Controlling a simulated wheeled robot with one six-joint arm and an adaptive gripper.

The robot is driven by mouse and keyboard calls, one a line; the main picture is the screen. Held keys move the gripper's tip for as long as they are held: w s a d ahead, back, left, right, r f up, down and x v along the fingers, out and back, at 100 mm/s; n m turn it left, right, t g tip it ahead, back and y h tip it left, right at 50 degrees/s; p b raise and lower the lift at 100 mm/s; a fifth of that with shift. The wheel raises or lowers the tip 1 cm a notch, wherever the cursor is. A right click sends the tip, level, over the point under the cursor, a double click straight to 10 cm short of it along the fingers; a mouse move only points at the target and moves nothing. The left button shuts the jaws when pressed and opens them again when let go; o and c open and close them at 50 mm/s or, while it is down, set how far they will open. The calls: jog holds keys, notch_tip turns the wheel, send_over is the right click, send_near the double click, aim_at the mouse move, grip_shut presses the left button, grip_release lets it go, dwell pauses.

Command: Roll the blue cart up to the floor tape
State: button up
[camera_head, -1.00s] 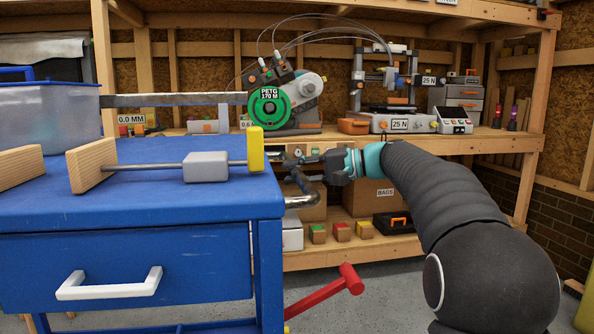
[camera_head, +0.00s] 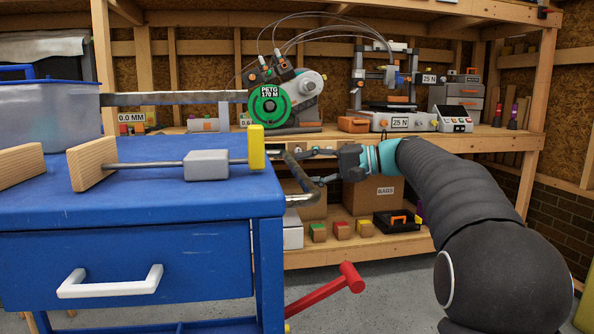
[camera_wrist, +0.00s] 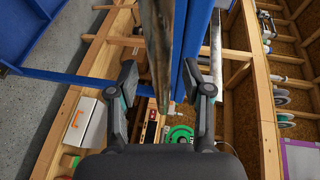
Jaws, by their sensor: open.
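The blue cart (camera_head: 165,205) fills the left of the head view, with a drawer and a white pull (camera_head: 110,283) on its near side. Its worn metal handle bar (camera_head: 299,178) sticks out at the right end. My gripper (camera_head: 305,167) is open at this bar, reaching in from the right. In the wrist view, the bar (camera_wrist: 158,45) runs between the spread fingers of my gripper (camera_wrist: 167,88), with visible room beside them. Contact with the bar cannot be told. I cannot make out any floor tape in either view.
A clamp (camera_head: 206,164) and a clear bin (camera_head: 50,118) sit on the cart top. A red lever (camera_head: 327,289) juts out low at its right. Behind stands a wooden bench (camera_head: 465,144) with a printer and a green spool (camera_head: 270,107). Grey floor shows below the shelf.

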jog(key=v, duration=0.9)
jog(key=shift+d, duration=0.15)
